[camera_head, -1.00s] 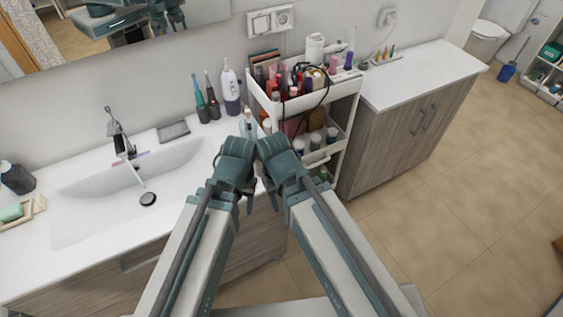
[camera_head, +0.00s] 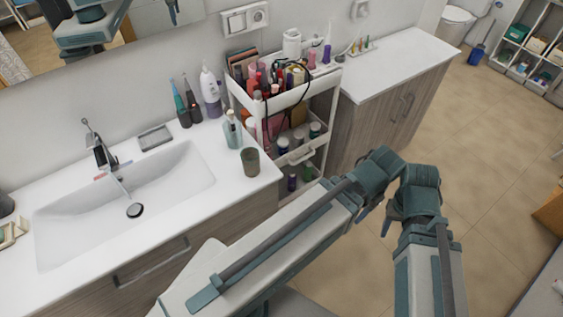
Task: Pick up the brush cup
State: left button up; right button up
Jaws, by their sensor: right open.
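A dark olive-green cup (camera_head: 250,161), which looks like the brush cup, stands upright on the white sink counter near its right front corner. No brushes show in it. My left gripper (camera_head: 365,208) is to the right of the cup and apart from it, over the floor; its fingers are mostly hidden by the wrist. My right gripper (camera_head: 388,221) is just beside the left one, open, pointing down and away from the cup; nothing shows in it.
A soap bottle (camera_head: 232,130) stands right behind the cup. A white cart (camera_head: 300,98) full of cosmetics stands to the right of the counter. The sink basin (camera_head: 180,185) lies to the left.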

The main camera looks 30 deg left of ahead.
aim_at(250, 156)
jog(key=k, duration=0.85)
jog(key=j+z, duration=0.05)
jog(key=j, duration=0.05)
